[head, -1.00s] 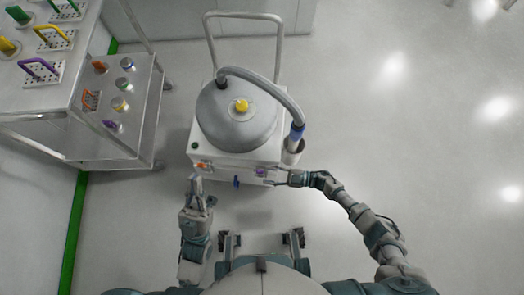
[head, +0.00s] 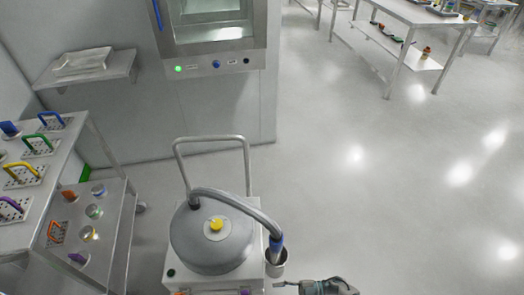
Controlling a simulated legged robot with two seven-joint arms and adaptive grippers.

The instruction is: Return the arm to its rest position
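My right arm shows only at the bottom edge, right of the vacuum-like machine. Its gripper (head: 285,284) points left, close to the machine's front right corner. One thin finger shows there; the rest is cut off by the frame, so I cannot tell whether it is open or touching the machine. My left arm and gripper are out of view. The machine (head: 212,242) has a grey domed lid with a yellow knob (head: 216,224), a grey hose (head: 240,204) ending in a blue cuff at a metal cup (head: 276,263), and a tall push handle (head: 212,139).
A steel cart (head: 118,235) with coloured-handled plates and small jars stands at the left. A wall cabinet (head: 217,62) with a green light is behind the machine, beside a small shelf (head: 85,82). Tables (head: 425,18) stand far right. The floor (head: 390,200) at right is clear.

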